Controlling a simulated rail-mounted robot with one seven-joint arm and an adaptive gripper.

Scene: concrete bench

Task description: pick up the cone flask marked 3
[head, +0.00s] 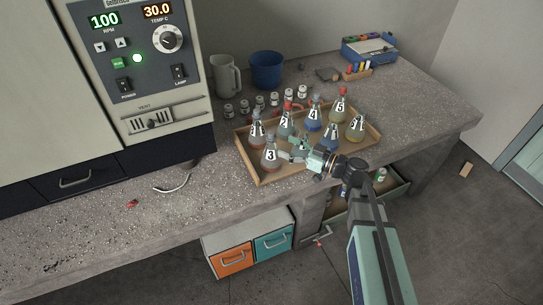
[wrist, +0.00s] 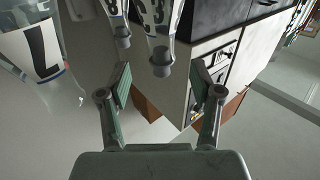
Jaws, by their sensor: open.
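In the wrist view, which looks upside down, a flask neck with a grey top (wrist: 162,62) lies ahead between the open fingers (wrist: 162,82). Its label is cut off by the top edge but looks like a 3.
Several small jars (head: 260,102), a grey jug (head: 227,76) and a blue pot (head: 267,70) are behind. The bench front left is mostly clear.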

